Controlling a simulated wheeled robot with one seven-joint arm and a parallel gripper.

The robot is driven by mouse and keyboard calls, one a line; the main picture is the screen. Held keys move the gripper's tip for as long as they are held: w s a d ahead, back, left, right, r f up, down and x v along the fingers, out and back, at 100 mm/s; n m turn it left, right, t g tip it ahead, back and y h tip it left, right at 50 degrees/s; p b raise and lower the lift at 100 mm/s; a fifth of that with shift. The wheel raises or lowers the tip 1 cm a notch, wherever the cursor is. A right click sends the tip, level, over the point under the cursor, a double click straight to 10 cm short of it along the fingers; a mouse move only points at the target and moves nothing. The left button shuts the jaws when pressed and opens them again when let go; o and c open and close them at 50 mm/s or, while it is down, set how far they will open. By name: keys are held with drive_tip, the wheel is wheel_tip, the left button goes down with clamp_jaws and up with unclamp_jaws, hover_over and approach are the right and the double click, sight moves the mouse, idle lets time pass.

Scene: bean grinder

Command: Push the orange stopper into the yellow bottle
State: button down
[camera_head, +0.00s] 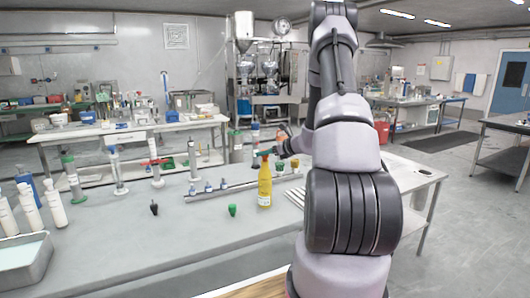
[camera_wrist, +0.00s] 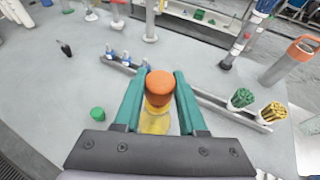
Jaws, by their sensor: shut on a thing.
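The yellow bottle (camera_head: 265,188) stands upright near the front middle of the grey table. In the wrist view the yellow bottle (camera_wrist: 155,123) shows directly below the orange stopper (camera_wrist: 159,83). The stopper sits between the two teal fingers of my gripper (camera_wrist: 158,76), which is shut on it. In the head view my gripper (camera_head: 264,152) is at the bottle's top, coming in from the right. The stopper is in line with the bottle mouth, but the fingers and the stopper hide how deep it sits.
A green stopper (camera_head: 232,210) and a black one (camera_head: 154,208) stand on the table to the left. A long metal rack (camera_head: 235,188) with small blue-topped pieces lies behind the bottle. White bottles (camera_head: 30,206) and a metal tray (camera_head: 22,262) are at far left.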

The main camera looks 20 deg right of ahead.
drive_tip(key=shift+f, duration=0.85)
drive_tip(key=shift+c, duration=2)
unclamp_jaws()
drive_tip(key=v, duration=1)
drive_tip(key=shift+s+d, duration=0.15)
drive_tip(key=shift+s, duration=0.2)
